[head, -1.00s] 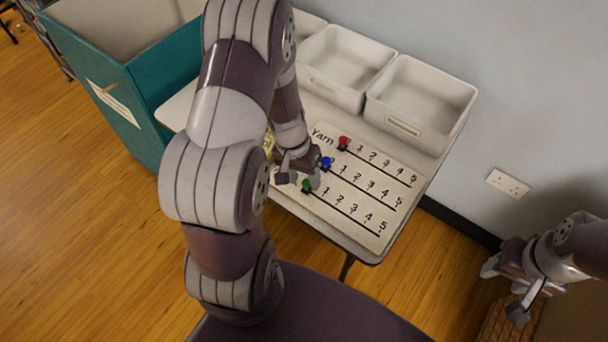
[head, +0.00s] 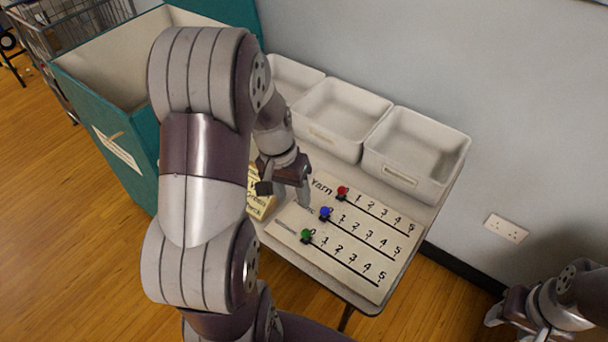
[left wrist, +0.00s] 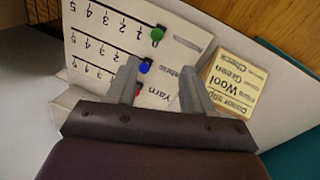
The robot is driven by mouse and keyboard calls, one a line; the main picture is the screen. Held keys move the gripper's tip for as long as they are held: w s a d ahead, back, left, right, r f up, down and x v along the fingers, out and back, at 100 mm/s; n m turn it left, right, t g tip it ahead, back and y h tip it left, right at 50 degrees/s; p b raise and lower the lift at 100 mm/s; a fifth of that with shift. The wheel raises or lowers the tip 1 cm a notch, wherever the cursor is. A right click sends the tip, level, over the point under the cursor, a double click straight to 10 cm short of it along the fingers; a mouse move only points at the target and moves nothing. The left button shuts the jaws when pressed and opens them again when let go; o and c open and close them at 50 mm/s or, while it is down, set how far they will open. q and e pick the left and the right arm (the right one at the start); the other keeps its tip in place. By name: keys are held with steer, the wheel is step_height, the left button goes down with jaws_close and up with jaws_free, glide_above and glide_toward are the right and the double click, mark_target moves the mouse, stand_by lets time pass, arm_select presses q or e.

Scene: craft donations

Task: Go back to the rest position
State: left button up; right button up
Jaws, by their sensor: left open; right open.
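My left gripper (head: 285,190) is open and empty above the left part of the counting board (head: 345,262); it also shows in the left wrist view (left wrist: 160,88). The board is labelled Yarn on its top row and has a red peg (head: 342,192), a blue peg (head: 325,213) and a green peg (head: 306,235) at the left ends of its rows. My right gripper (head: 507,312) is open and empty at the lower right, off the table. My left arm covers much of the head view.
Three white bins (head: 412,160) stand along the back of the table. A teal box (head: 120,135) stands to the left. A wooden block with printed words (left wrist: 235,85) lies beside the board. A grey wire cart (head: 75,25) is at the far left. The wall is behind.

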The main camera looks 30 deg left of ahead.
arm_select(q)
steer(key=s+d+r+m+t+y+p, duration=0.1)
steer(key=s+d+r+y+p, duration=0.1)
steer(key=s+d+r, duration=0.3)
steer(key=d+p, duration=0.1)
steer(key=d, duration=0.3)
steer(key=shift+d+r+m+p, duration=0.3)
steer(key=shift+d+r+p, duration=0.05)
steer(key=shift+d+r, duration=0.05)
stand_by(0.5)
